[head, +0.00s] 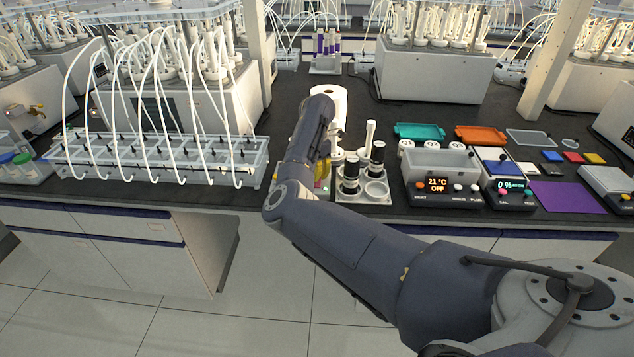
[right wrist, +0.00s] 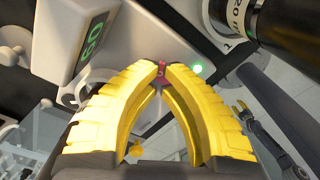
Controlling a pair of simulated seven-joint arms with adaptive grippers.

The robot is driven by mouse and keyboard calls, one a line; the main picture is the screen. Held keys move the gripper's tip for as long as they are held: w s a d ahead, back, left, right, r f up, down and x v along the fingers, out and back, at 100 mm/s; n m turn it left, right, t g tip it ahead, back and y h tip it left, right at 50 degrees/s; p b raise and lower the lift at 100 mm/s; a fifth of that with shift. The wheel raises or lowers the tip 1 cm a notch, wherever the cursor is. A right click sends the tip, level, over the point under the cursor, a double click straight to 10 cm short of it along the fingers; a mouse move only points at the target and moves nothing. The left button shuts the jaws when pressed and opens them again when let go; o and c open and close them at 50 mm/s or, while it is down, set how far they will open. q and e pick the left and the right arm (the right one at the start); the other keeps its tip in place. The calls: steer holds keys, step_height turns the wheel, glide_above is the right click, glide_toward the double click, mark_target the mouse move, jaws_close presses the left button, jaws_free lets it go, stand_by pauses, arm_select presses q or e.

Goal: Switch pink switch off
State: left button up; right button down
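The pink switch (right wrist: 161,69) shows in the right wrist view on a light grey device, with a lit green lamp (right wrist: 197,68) to its right. My right gripper (right wrist: 161,78) has yellow fingers whose tips close in on both sides of the switch; little gap shows between them. The exact contact is hard to make out.
A display (right wrist: 91,48) with green characters stands left of the fingers, and a black-and-white cylinder (right wrist: 250,22) close on the right. In the head view, a holder (head: 362,193) with black-topped bottles stands right of my forearm, and a tubed rack (head: 160,165) left. Free dark bench lies behind.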

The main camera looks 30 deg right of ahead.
steer(key=shift+f, duration=0.8)
stand_by(0.4)
steer(key=shift+r, duration=3.55)
